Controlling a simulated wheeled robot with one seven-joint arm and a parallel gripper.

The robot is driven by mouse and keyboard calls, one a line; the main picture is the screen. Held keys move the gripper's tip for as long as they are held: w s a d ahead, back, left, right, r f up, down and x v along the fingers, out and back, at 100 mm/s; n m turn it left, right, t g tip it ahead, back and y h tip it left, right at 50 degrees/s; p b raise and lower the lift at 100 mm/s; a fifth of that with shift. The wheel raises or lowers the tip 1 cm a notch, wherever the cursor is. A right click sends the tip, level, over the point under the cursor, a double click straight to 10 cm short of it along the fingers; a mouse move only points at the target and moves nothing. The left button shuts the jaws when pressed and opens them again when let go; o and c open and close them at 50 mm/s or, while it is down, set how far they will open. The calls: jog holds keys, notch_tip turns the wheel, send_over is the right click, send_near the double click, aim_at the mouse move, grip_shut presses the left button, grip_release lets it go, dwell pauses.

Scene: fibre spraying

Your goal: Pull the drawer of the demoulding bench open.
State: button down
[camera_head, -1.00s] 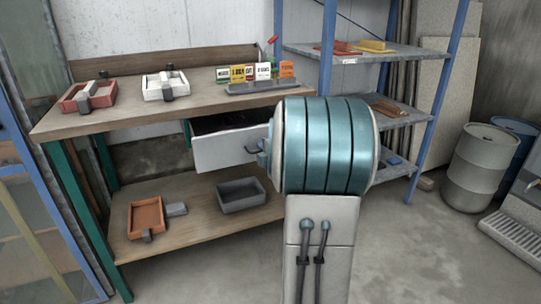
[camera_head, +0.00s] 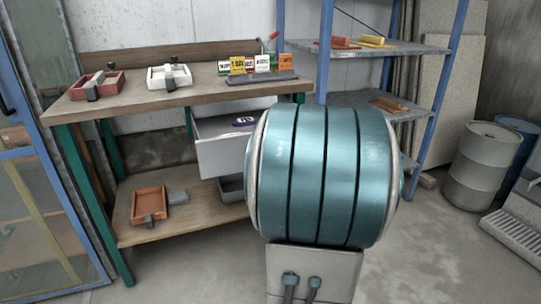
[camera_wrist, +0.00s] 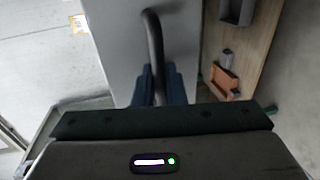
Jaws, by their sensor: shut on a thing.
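The demoulding bench (camera_head: 200,97) has a wooden top and green legs. Its pale grey drawer (camera_head: 222,155) stands well out from under the top, and its open inside shows a dark, purple-marked item (camera_head: 243,121). In the wrist view the drawer front (camera_wrist: 115,45) carries a black bar handle (camera_wrist: 154,42). My gripper (camera_wrist: 159,84) has its blue fingers shut on either side of that handle. In the head view my teal arm hides the gripper, the handle and the drawer's right part.
Red (camera_head: 97,85) and white (camera_head: 169,77) moulds and a row of small boxes stand on the bench top. An orange tray (camera_head: 149,204) lies on the lower shelf. Floor is clear before the bench.

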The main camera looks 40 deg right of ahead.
jog(key=c, duration=1.6)
grip_release()
jog(key=p+v, duration=0.2)
jog(key=v, duration=1.2)
jog(key=shift+f, duration=0.1)
jog(key=shift+w+p, duration=0.1)
jog(key=shift+p, duration=0.2)
